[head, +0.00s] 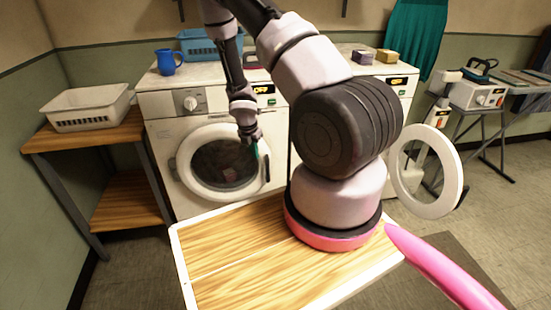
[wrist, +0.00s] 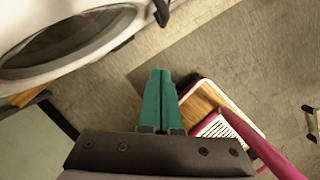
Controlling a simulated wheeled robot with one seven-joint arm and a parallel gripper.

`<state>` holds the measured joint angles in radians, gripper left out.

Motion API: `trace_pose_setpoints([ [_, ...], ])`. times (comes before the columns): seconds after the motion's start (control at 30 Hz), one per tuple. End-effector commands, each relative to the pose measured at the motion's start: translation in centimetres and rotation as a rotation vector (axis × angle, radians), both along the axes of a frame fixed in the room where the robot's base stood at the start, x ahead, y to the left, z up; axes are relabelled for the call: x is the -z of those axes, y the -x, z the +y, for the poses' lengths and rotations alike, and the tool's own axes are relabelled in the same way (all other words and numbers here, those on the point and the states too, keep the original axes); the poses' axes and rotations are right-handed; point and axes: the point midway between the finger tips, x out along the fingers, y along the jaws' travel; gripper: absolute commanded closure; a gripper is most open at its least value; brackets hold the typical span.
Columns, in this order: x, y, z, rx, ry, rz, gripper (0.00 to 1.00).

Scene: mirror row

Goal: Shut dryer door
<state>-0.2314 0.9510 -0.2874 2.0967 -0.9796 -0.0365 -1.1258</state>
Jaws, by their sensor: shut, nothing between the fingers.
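Two white front-loading machines stand side by side. The left machine (head: 158,104) has a round white-rimmed door (head: 188,183) with dark glass; it lies at the machine's front, and I cannot tell whether it is fully flush. Its rim also shows in the wrist view (wrist: 75,72). The right machine (head: 400,92) is largely hidden by my arm; a round white door ring (head: 451,178) stands swung out at its right, open. I cannot tell which machine is the dryer. My gripper (head: 257,152) is shut and empty, by the left door's right edge near its dark handle (head: 267,168). Its green fingers show in the wrist view (wrist: 160,75).
A blue mug (head: 167,62), a blue basket (head: 197,44) and two small boxes (head: 375,56) stand on the machine tops. A white basket (head: 88,107) sits on a wooden side table (head: 75,140) at left. An ironing board and iron (head: 480,68) stand at right.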

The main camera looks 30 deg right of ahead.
Motion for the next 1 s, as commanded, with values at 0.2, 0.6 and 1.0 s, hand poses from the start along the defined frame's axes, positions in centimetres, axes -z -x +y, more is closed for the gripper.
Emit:
trace_pose_setpoints([
  [0.2,2.7,-0.2,-0.5,0.000,0.004,0.005,1.00],
  [0.6,9.6,-2.0,-2.9,0.007,0.001,-0.003,1.00],
  [1.0,9.6,-3.8,-5.2,0.000,0.000,0.000,1.00],
])
